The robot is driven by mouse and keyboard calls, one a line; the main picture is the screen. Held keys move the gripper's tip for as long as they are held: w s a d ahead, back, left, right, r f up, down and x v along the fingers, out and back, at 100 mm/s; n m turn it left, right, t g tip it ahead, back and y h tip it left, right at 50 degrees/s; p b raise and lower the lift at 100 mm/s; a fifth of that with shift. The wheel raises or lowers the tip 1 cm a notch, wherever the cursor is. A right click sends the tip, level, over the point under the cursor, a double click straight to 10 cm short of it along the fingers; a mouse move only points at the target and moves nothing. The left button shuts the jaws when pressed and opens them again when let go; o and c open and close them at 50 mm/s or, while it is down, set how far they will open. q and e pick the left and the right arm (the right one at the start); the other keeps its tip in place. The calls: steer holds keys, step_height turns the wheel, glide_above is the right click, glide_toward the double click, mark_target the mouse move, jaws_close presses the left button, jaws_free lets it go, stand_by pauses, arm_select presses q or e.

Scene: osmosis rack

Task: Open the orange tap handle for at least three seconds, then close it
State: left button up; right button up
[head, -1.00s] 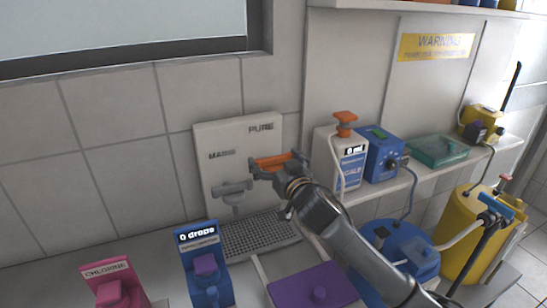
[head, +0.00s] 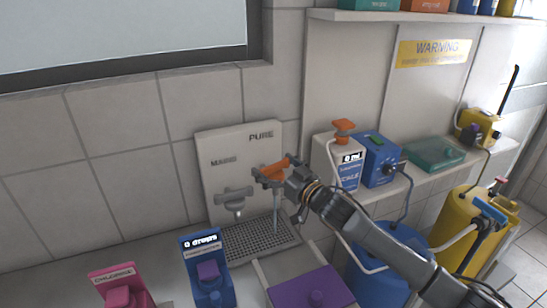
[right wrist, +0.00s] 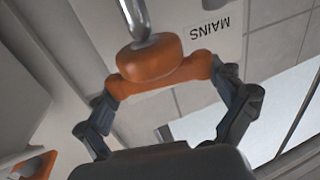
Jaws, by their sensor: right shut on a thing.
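The orange tap handle (head: 271,171) sits on the wall panel (head: 210,145) under the word PURE. My right gripper (head: 287,172) comes in from the right and is shut on it. In the right wrist view, the fingers of my right gripper (right wrist: 165,88) close on the two ends of the orange handle (right wrist: 152,68), with a shiny metal pipe beyond it. A thin pale vertical strip shows below the tap in the head view; I cannot tell whether it is spout or water. My left gripper is not in view.
A grey tap (head: 234,198) under MAINS stands left of the orange one. A drain grate (head: 250,240) lies below. A blue drop counter (head: 208,270), a pink chlorine bottle (head: 118,290) and a purple-lidded box (head: 308,290) stand in front. A scale unit (head: 340,160) is at right.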

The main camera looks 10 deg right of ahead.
steer(key=n+y+p, duration=0.1)
steer(key=n+g+y+p, duration=0.1)
steer(key=shift+w+d+r+g+y, duration=0.1)
steer(key=shift+d+r+g+y, duration=0.05)
steer(key=shift+r+g+y, duration=0.2)
steer(key=shift+n+g+y+p, duration=0.4)
steer(key=shift+n+g+y, duration=0.3)
steer(key=shift+y, duration=0.15)
steer(key=shift+f+n+g+y, duration=0.15)
steer(key=shift+n+g+y, duration=0.1)
steer(key=shift+n+y, duration=0.15)
steer(key=shift+f+n+g+y, duration=0.1)
steer(key=shift+n+g+y, duration=0.45)
steer(key=shift+g, duration=0.25)
steer(key=shift+f+n+g+y+b, duration=0.15)
steer(key=shift+n+g+y+b, duration=0.4)
steer(key=shift+g+b, duration=0.2)
arm_select(q)
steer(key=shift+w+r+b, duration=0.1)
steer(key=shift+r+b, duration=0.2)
steer(key=shift+b, duration=0.45)
arm_select(e)
steer(key=shift+n+g+y, duration=0.6)
steer(key=shift+n+g, duration=0.1)
steer(key=shift+g, duration=0.25)
